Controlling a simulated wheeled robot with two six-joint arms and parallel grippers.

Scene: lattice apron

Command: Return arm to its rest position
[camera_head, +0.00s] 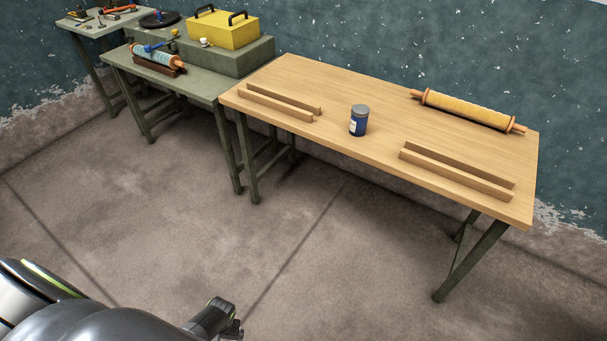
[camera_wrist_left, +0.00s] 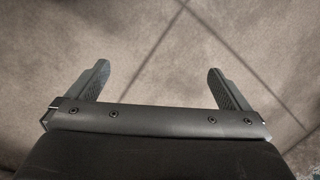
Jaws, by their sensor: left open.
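My left arm (camera_head: 95,318) comes in from the lower left in the head view, over the bare floor and well short of the tables. My left gripper (camera_head: 233,328) is at the end of it, near the bottom edge. In the left wrist view the gripper (camera_wrist_left: 160,85) has its two fingers wide apart, with nothing between them. Only floor shows beyond the fingertips. My right gripper does not show.
A wooden table (camera_head: 380,95) bears a blue can (camera_head: 358,120), wooden rails (camera_head: 458,170) and a yellow roll (camera_head: 468,110). A green bench (camera_head: 195,85) holds a yellow case (camera_head: 222,30) and a light-blue roll (camera_head: 155,57). The floor (camera_head: 180,220) in front is clear.

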